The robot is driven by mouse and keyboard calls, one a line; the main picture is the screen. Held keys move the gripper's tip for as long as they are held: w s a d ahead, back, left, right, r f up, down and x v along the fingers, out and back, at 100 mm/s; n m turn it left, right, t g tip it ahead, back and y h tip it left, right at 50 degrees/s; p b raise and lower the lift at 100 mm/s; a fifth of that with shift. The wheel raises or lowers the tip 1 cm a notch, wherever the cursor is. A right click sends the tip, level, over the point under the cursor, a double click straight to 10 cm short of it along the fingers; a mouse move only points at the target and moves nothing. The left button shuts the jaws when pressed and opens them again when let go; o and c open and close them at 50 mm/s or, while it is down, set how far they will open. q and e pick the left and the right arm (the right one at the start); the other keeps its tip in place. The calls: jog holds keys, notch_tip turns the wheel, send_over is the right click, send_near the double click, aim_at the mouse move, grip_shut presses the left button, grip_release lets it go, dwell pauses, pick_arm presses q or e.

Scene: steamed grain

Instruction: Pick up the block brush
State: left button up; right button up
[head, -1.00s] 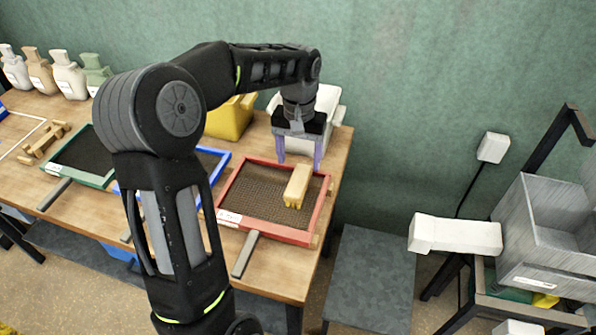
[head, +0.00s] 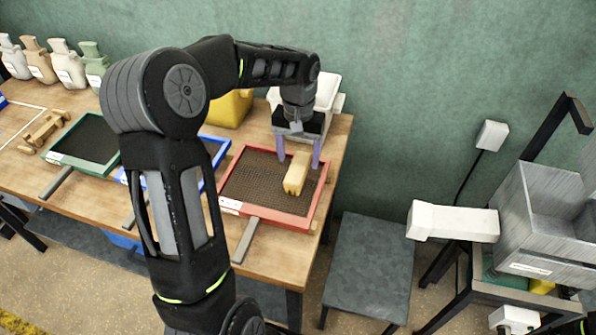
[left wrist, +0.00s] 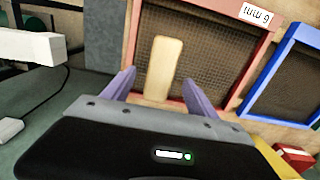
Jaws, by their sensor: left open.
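The block brush (head: 296,174) is a tan block lying on the mesh of the red-framed sieve (head: 275,217) at the right end of the table. My left gripper (head: 298,160) is open, its two purple fingers pointing down over the far part of that sieve, around the far end of the brush. In the left wrist view, the brush (left wrist: 162,66) stands out between the open fingers (left wrist: 160,88), with no contact visible. I cannot tell the exact height of the fingertips above the mesh. My right gripper is not in view.
Blue-framed (head: 222,150) and green-framed (head: 55,158) sieves lie to the left. A yellow container (head: 230,108) and a white container (head: 328,92) stand behind. A grey stool (head: 368,265) and a metal hopper (head: 545,215) are to the right.

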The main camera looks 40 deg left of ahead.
aim_at(298, 166)
pick_arm(q)
notch_tip(298, 166, down, 4)
jog(key=shift+a+f+p, duration=0.1)
jog(key=shift+f+p, duration=0.15)
jog(key=shift+p, duration=0.3)
jog(key=shift+c, duration=0.5)
grip_shut()
